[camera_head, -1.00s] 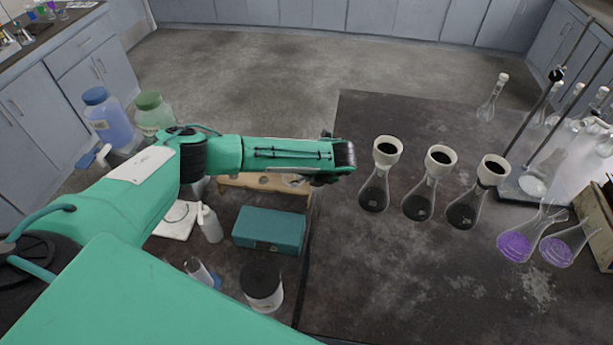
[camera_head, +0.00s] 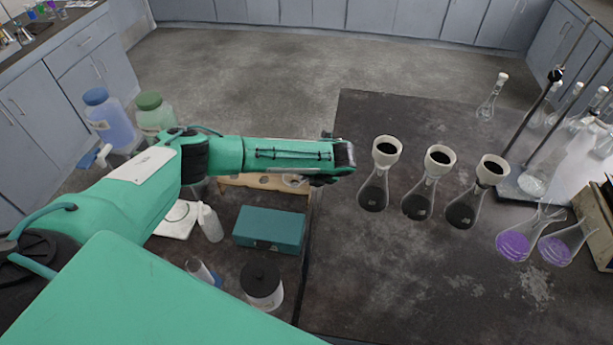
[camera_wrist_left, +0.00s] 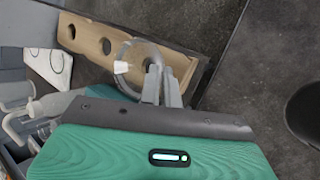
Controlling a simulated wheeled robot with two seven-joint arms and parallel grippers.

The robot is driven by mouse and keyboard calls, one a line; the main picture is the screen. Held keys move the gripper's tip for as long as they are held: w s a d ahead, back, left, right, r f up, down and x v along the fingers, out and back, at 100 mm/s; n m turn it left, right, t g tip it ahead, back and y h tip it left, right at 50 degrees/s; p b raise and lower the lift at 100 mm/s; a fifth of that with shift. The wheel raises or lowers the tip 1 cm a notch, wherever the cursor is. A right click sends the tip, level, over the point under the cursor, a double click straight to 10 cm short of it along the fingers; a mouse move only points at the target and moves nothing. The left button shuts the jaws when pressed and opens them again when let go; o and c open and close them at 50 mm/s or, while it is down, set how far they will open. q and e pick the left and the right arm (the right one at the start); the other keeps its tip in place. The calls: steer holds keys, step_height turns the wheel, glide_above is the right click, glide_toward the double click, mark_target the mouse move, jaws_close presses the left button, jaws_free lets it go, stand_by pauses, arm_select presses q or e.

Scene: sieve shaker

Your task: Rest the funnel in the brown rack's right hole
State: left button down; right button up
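The brown rack (camera_head: 262,187) lies behind and below my left forearm in the head view, partly hidden by it. In the left wrist view the wooden rack (camera_wrist_left: 88,38) shows two clear holes. A clear glass funnel (camera_wrist_left: 130,82) with a whitish tip overlaps the rack's right end in that view; a little of the funnel also shows in the head view (camera_head: 294,180). My left gripper (camera_head: 325,170) is over the rack's right end. In the wrist view its two fingers (camera_wrist_left: 161,68) are close together at the funnel's rim, seemingly pinching it. My right gripper is not in view.
A teal box (camera_head: 270,228), a white bottle (camera_head: 210,222) and a black-lidded jar (camera_head: 262,285) stand in front of the rack. Several flasks with dark contents, one of them here (camera_head: 373,190), stand on the raised dark table just right of my gripper.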

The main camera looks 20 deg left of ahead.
arm_select(q)
steer(key=shift+p, duration=0.3)
stand_by(0.6)
steer(key=c, duration=1.6)
jaws_free()
steer(key=shift+o, duration=0.2)
step_height(320, 180, up, 6)
steer(key=p, duration=0.6)
